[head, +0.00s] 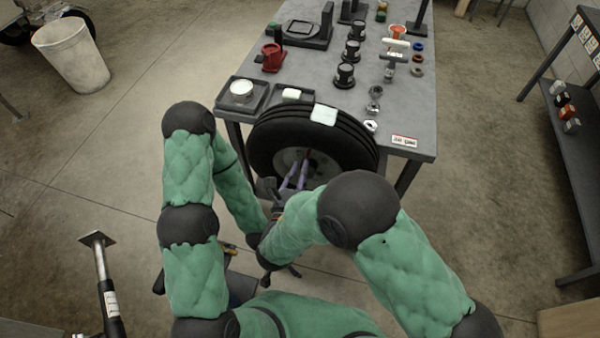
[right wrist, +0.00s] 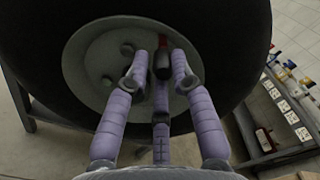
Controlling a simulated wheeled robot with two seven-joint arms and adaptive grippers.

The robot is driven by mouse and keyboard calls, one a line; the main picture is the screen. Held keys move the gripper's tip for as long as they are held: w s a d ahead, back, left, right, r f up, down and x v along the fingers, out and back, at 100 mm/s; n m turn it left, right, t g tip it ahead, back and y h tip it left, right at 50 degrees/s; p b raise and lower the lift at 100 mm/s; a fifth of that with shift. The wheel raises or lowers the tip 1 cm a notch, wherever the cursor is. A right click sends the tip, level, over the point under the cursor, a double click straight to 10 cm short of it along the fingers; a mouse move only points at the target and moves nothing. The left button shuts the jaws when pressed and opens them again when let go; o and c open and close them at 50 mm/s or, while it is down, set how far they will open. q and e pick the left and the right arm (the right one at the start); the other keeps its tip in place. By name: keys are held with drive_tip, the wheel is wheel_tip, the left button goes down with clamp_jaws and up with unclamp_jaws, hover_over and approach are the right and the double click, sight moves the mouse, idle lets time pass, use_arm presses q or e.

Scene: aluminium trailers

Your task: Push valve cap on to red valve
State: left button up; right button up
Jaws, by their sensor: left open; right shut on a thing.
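The dark tyre (head: 268,140) stands upright at the front of the table, with a pale hub showing in its middle. My right gripper (head: 297,168) is at the hub in the head view. In the right wrist view its purple fingers (right wrist: 160,72) are shut on a black valve cap (right wrist: 162,66). The red valve (right wrist: 165,43) shows just above the cap, in line with it; I cannot tell how far the cap is on. My left gripper (head: 268,278) is low in the head view, open, mostly hidden by my arms and away from the wheel.
The grey table (head: 395,110) behind the tyre carries black fittings, a red vise-like part (head: 271,57), trays and small rings. A white bin (head: 70,55) stands at the upper left. A dark shelf (head: 572,150) is at the right. Floor at the left is mostly clear.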

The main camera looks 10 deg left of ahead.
drive_tip(key=shift+w, duration=0.4)
drive_tip(key=o, duration=0.8)
drive_tip(key=shift+o, duration=0.2)
drive_tip(key=s, duration=0.7)
drive_tip(key=shift+s+a, duration=0.15)
drive_tip(key=shift+s, duration=0.1)
drive_tip(key=shift+f, duration=0.1)
